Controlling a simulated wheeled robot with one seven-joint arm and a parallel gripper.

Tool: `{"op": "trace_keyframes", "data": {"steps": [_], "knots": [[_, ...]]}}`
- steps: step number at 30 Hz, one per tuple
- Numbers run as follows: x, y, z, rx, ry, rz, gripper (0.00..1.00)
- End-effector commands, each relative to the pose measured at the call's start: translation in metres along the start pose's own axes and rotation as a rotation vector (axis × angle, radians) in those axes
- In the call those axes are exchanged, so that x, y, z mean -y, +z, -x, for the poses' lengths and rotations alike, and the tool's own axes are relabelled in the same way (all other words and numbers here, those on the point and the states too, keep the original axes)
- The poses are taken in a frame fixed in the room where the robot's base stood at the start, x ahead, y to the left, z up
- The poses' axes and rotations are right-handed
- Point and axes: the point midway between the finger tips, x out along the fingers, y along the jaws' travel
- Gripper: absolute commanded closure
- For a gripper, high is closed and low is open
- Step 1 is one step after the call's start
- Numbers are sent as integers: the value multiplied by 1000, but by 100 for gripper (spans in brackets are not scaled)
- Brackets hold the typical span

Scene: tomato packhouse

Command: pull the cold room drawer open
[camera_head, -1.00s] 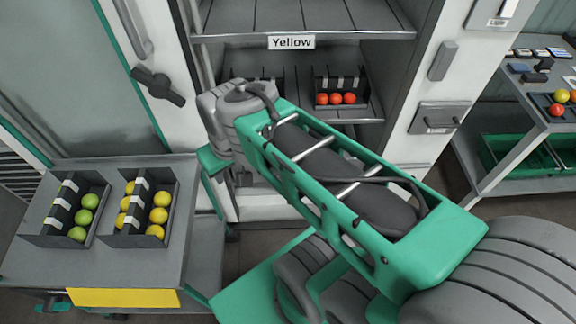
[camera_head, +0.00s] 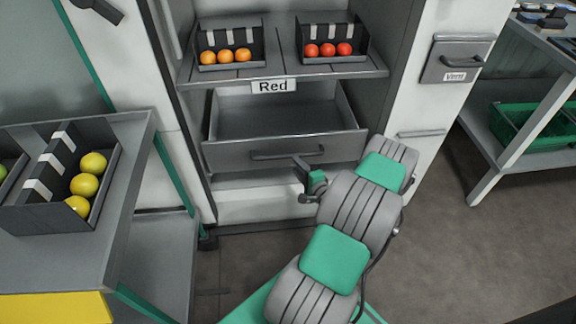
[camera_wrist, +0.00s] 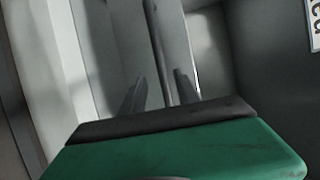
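The cold room drawer (camera_head: 262,150) is a grey box below the shelf labelled "Red". It stands pulled out, its empty inside showing from above. Its dark bar handle (camera_head: 287,154) runs across the front. My gripper (camera_head: 302,180) is just in front of and below the right part of the handle, its fingers spread apart. In the wrist view the two dark fingers (camera_wrist: 160,92) stand apart with a gap between them, and a long grey bar passes close to the right finger. I cannot tell whether they touch the handle.
The shelf (camera_head: 285,74) above holds crates of orange and red tomatoes. A vent panel (camera_head: 456,60) is on the right post. A side table (camera_head: 100,240) with yellow fruit stands left; a rack with a green crate (camera_head: 535,127) stands right. Floor between is clear.

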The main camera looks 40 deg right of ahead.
Motion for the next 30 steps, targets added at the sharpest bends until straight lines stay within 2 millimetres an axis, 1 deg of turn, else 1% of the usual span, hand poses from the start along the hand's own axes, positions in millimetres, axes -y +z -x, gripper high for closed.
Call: {"op": "trace_keyframes", "data": {"steps": [7,9,12,15,20,23,30], "knots": [[1,3,-48,9,-1,9,62],[1,2,-59,8,0,9,62],[2,2,-69,7,2,8,62],[3,2,-72,6,1,6,62],[3,2,-72,6,1,6,62],[3,2,-72,6,1,7,69],[3,2,-72,6,2,7,88]]}}
